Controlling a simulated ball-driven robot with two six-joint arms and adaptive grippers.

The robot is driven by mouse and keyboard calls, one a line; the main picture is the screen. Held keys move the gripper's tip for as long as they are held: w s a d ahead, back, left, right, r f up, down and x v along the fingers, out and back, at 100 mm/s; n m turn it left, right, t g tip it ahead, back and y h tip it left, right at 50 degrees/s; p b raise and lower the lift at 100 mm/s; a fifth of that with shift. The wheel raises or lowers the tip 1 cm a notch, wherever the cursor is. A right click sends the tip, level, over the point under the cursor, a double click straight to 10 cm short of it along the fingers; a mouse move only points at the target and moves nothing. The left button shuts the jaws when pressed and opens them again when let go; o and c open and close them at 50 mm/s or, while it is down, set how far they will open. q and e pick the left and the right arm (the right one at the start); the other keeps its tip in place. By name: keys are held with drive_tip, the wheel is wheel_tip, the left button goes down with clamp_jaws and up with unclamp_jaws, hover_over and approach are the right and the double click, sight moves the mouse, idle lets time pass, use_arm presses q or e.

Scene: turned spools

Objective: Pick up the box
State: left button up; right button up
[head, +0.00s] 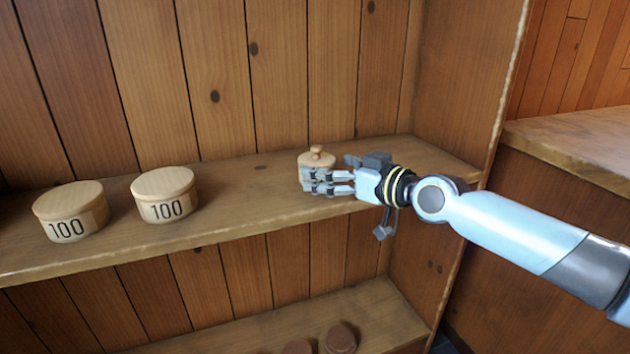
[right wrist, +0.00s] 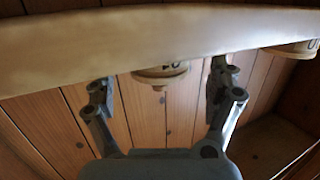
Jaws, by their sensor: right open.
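A small round wooden box (head: 317,158) with a knob on its lid stands on the upper shelf. My right gripper (head: 314,183) is open at it, and its fingers hide the box's lower part in the head view. In the right wrist view the box (right wrist: 160,74) appears upside down, with part of a dark number showing. It lies in the gap between the open fingers of my right gripper (right wrist: 165,92). I cannot tell whether either finger touches it. My left gripper is not in view.
Two larger round boxes marked 100, one at the far left (head: 68,212) and one beside it (head: 164,194), stand on the upper shelf (head: 240,204). The shelf is clear between them and the knobbed box. Dark round things (head: 341,338) sit on the lower shelf.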

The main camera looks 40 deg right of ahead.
drive_tip(key=x, duration=0.1)
drive_tip(key=b+x, duration=0.1)
drive_tip(key=x, duration=0.2)
drive_tip(key=shift+f, duration=0.3)
drive_tip(key=shift+w, duration=0.35)
drive_tip(key=shift+c, duration=1.3)
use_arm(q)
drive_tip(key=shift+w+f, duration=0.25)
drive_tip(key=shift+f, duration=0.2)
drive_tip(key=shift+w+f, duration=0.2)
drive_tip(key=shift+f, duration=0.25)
use_arm(e)
drive_tip(key=c, duration=1)
